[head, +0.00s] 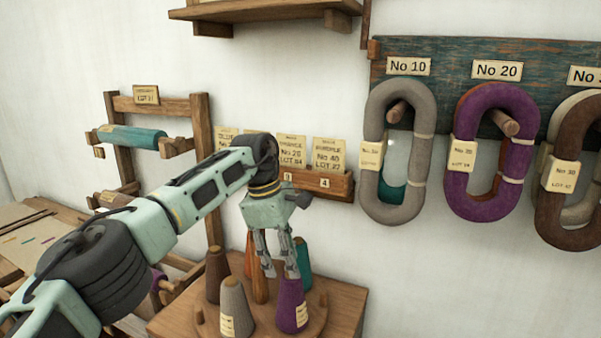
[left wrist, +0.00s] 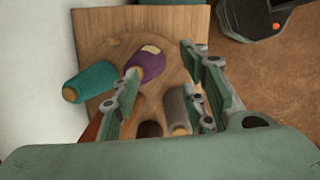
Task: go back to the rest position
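My left gripper (head: 279,268) hangs fingers-down over the round wooden cone stand (head: 270,328), among the yarn cones. In the left wrist view its fingers (left wrist: 160,70) are apart with nothing held between them. The purple cone (head: 291,305) stands close by the fingertips; I cannot tell whether they touch it. The grey cone (head: 235,308), brown cone (head: 217,272) and teal cone (head: 302,262) stand around it. An orange cone is partly hidden behind the gripper. My right gripper is in neither view.
Hanks of yarn, grey (head: 378,207), purple (head: 462,180) and brown (head: 563,220), hang on wall pegs at right. A card box (head: 340,186) is on the wall behind the gripper. A wooden rack (head: 203,150) with rolls stands at left. A shelf (head: 262,12) is overhead.

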